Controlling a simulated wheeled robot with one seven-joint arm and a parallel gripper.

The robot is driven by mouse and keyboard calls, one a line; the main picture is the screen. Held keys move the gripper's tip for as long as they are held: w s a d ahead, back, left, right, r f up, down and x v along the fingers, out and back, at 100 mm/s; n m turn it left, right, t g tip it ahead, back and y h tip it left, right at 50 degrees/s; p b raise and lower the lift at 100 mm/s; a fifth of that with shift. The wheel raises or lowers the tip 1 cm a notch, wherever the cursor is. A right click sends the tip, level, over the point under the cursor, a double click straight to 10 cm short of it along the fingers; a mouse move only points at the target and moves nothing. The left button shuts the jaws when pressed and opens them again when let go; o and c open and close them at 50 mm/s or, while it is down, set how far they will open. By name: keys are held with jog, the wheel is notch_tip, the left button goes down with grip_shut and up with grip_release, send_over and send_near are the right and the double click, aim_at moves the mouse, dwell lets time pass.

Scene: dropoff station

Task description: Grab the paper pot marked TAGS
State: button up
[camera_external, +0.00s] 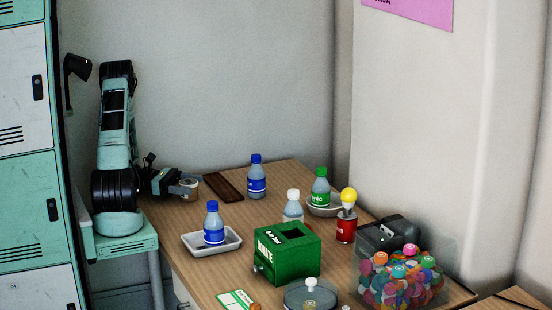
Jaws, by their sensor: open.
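A small tan pot (191,191) stands at the back left edge of the wooden table. It looks like the paper pot, but no TAGS marking is readable at this size. My gripper (187,185) is open and low at the pot, with its fingers pointing right. The fingers overlap the pot in the picture and partly hide it. I cannot tell whether they touch it.
A dark brown tray (224,187) lies just right of the pot. A blue-capped bottle (256,178) stands beyond it. Another blue-capped bottle (213,225) stands in a white tray (190,242) in front. A green box (290,262) and a container of colourful discs (400,278) are farther right.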

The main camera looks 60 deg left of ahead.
jog(key=c, duration=1.2)
